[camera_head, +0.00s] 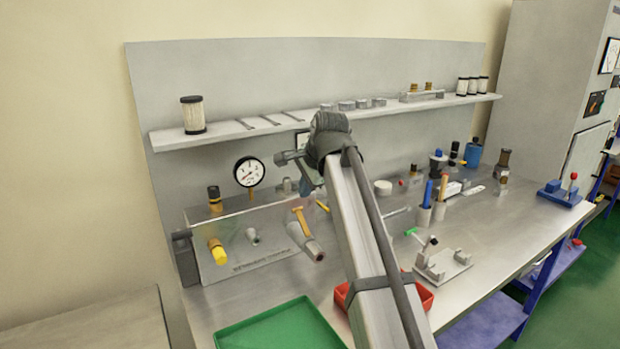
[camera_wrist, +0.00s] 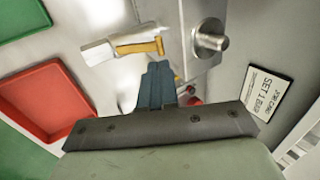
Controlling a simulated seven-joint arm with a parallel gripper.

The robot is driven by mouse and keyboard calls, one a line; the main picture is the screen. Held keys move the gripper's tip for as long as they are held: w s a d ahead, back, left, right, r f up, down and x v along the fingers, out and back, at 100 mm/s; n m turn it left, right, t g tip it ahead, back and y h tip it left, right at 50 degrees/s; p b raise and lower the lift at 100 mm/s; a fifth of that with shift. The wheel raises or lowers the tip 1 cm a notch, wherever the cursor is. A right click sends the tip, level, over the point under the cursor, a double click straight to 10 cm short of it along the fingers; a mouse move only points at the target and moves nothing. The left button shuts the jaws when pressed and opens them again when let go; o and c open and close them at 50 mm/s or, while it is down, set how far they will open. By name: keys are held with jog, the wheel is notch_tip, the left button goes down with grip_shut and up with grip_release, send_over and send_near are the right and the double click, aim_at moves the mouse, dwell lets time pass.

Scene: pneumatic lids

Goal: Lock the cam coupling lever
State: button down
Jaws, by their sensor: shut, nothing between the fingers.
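The cam coupling (camera_head: 309,245) is a grey cylindrical body projecting from the front of the metal manifold box (camera_head: 232,268). Its orange-yellow lever (camera_head: 302,221) lies along its upper side. In the wrist view the coupling (camera_wrist: 98,51) is at upper left of centre, with the lever (camera_wrist: 140,47) pointing right. My gripper (camera_wrist: 158,70) has its blue fingers shut with nothing between them. The fingertips appear just below the lever in that view; I cannot tell whether they touch it. In the head view my gripper (camera_head: 308,184) is partly hidden by my arm, above the coupling.
A silver fitting (camera_wrist: 210,40) stands right of the fingers in the wrist view. A pressure gauge (camera_head: 249,172) and yellow knob (camera_head: 217,251) are on the manifold. A green tray (camera_head: 280,330) and red tray (camera_head: 424,297) lie in front. A shelf (camera_head: 230,133) runs above.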

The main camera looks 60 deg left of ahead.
aim_at(298, 209)
jog(key=x, duration=0.6)
jog(key=shift+a+f, duration=0.15)
jog(key=shift+f, duration=0.1)
jog(key=shift+a, duration=0.1)
jog(key=shift+w+a+f+h, duration=0.1)
jog(key=shift+a+h, duration=0.3)
jog(key=shift+a+f, duration=0.35)
jog(key=shift+f, duration=0.05)
jog(key=shift+d, duration=0.25)
jog(key=shift+d+r, duration=0.35)
jog(key=shift+d, duration=0.2)
jog(key=a+v, duration=0.1)
jog(key=v, duration=1.3)
jog(key=shift+a+r, duration=0.25)
jog(key=shift+r, duration=0.05)
